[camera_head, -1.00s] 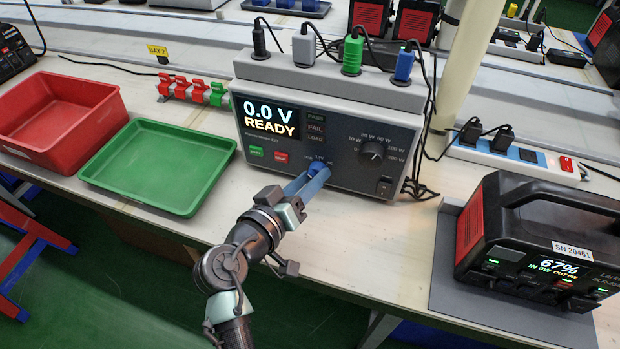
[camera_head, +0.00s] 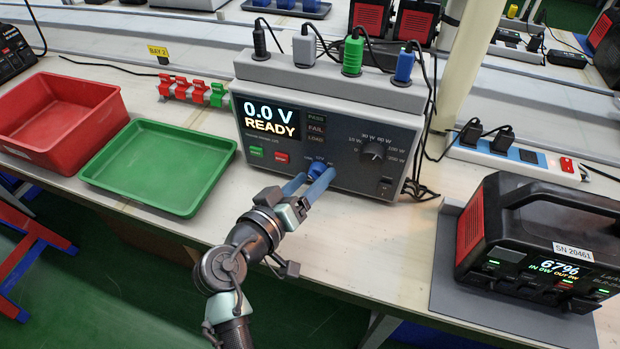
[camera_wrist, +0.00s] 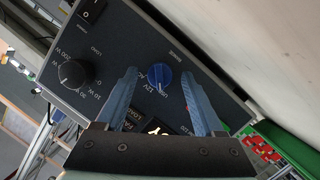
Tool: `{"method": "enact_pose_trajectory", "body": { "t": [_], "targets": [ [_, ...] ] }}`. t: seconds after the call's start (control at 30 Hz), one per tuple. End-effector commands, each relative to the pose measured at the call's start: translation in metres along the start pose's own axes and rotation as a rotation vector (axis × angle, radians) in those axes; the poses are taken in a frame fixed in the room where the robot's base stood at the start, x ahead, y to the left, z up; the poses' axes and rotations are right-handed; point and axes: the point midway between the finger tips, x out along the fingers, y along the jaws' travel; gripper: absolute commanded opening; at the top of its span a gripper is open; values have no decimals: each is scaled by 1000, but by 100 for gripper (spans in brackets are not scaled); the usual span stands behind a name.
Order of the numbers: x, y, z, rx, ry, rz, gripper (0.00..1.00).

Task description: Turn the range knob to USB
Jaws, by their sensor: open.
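The blue range knob (camera_head: 317,168) sits low on the front panel of the grey tester (camera_head: 345,135), below the screen reading 0.0 V READY. It also shows in the wrist view (camera_wrist: 160,77), with printed USB, 12V and AC labels around it. I cannot clearly read which label its pointer faces. My gripper (camera_head: 312,180) is in front of the panel, its two blue fingers spread open. In the wrist view the fingertips (camera_wrist: 158,79) stand on either side of the knob, with a visible gap on both sides.
A black load knob (camera_head: 373,150) and a rocker switch (camera_head: 386,187) are to the right on the panel. Green and red buttons (camera_head: 269,155) are to the left. A green tray (camera_head: 160,205) and red bin (camera_head: 60,150) stand left; a black power station (camera_head: 540,235) stands right.

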Motion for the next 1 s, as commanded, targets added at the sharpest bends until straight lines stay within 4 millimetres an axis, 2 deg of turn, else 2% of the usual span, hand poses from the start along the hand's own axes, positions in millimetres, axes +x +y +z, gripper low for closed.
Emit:
{"method": "enact_pose_trajectory", "body": {
  "t": [0.17, 0.27, 0.5, 0.7, 0.83, 1.0],
  "targets": [
    [-10, 0, 0, -1, 1, -1, 70],
    [-27, 0, 0, -1, 1, -3, 70],
    [-82, 0, 0, -1, 2, -4, 70],
    [-115, 0, -1, -1, 1, -2, 70],
    [-126, 0, 0, -1, 0, -1, 70],
    [-130, 0, 0, 0, 0, 0, 70]
  ]
}}
